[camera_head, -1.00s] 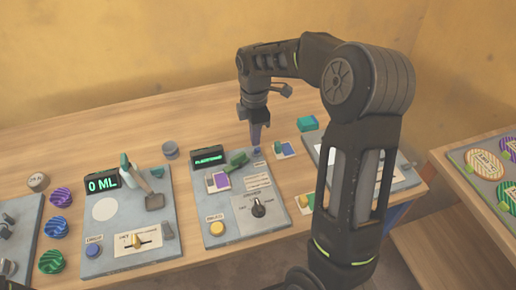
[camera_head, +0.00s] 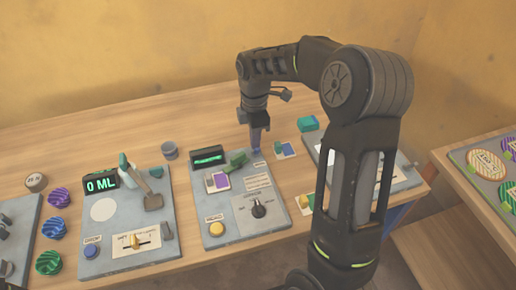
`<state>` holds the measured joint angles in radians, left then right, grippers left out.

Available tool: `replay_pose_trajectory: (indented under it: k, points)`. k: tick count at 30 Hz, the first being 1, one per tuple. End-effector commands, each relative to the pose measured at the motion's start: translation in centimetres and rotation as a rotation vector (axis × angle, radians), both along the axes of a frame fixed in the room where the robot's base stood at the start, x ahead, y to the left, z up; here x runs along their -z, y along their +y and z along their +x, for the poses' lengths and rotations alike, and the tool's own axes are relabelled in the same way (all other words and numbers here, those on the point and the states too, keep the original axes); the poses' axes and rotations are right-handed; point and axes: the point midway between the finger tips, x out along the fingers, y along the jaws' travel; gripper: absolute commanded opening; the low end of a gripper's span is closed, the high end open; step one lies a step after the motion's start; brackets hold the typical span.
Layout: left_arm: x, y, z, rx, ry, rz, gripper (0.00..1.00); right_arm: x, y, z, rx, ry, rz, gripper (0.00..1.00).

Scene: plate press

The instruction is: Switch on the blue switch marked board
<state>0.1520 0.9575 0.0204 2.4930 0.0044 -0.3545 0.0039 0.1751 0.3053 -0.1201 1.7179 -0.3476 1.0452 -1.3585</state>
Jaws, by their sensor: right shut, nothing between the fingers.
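The middle grey panel (camera_head: 190,190) lies on the wooden table, with a dark display showing green text (camera_head: 208,157) at its upper left. A small blue switch (camera_head: 257,152) sits at the panel's upper right corner, with a small label below it that is too small to read. My right gripper (camera_head: 256,148) points down at this corner, fingers shut and empty. Its tips are at or just above the blue switch and partly hide it; I cannot tell whether they touch or which way the switch is set. My left gripper is out of view.
The middle panel also carries a yellow button (camera_head: 216,229), a black rotary knob (camera_head: 259,210) and a green handle (camera_head: 236,161). The left panel has a "0 ML" display (camera_head: 101,184) and a blue button (camera_head: 91,251). Patterned discs (camera_head: 53,228) lie further left. My right arm hides part of the right panel.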

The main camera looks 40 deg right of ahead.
Motion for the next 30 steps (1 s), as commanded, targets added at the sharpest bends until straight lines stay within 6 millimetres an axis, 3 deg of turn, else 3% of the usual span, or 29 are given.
replay_pose_trajectory:
  k: [19,30]
  points:
    - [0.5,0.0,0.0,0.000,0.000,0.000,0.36,0.8,0.0,-0.1,0.000,0.004,0.001,0.00]
    - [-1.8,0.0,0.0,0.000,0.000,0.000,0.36,-2.1,0.0,-0.1,0.000,0.002,0.001,0.00]
